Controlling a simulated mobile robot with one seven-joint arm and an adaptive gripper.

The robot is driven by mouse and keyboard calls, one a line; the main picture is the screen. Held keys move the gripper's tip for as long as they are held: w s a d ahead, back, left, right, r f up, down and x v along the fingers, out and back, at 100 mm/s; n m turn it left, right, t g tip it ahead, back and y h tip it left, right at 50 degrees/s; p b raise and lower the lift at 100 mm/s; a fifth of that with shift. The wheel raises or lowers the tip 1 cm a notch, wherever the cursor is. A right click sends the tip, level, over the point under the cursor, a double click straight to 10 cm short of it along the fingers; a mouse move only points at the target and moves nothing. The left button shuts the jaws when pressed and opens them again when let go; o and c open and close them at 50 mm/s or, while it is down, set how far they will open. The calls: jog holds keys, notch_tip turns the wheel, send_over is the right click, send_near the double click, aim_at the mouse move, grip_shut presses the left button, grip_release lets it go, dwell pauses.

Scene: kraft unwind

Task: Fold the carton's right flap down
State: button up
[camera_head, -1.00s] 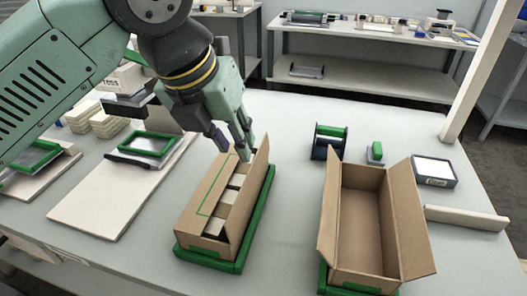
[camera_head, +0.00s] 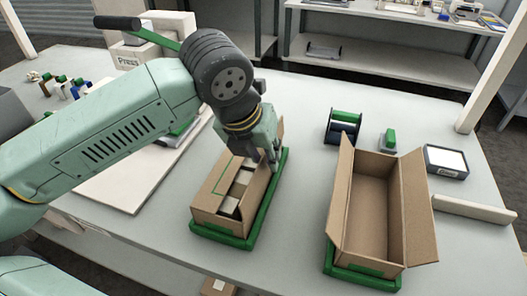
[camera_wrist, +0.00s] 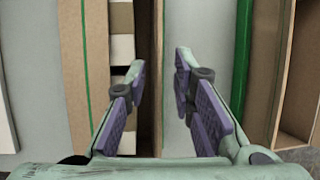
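A brown carton (camera_head: 213,213) sits in a green tray (camera_head: 222,238) at the centre of the table. Pale blocks (camera_head: 237,190) fill part of it. Its left flap (camera_head: 212,178), with a green line, lies inward over the left side and also shows in the wrist view (camera_wrist: 75,60). Its right flap (camera_head: 257,192) stands up along the right side. My gripper (camera_head: 267,160) is at the carton's far end and hides that end. In the wrist view, my gripper (camera_wrist: 160,75) is open, with the right flap's edge (camera_wrist: 158,60) between its fingers; contact is not clear.
A second open, empty carton (camera_head: 375,215) stands to the right in its own green tray (camera_head: 362,280). A green-and-black spool (camera_head: 343,126), a small green-topped object (camera_head: 388,141) and a framed panel (camera_head: 446,162) stand behind it. Bare table separates the two cartons.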

jog(key=shift+c, duration=0.5)
grip_shut()
jog(key=shift+a+f+b, duration=0.1)
jog(key=shift+b, duration=0.25)
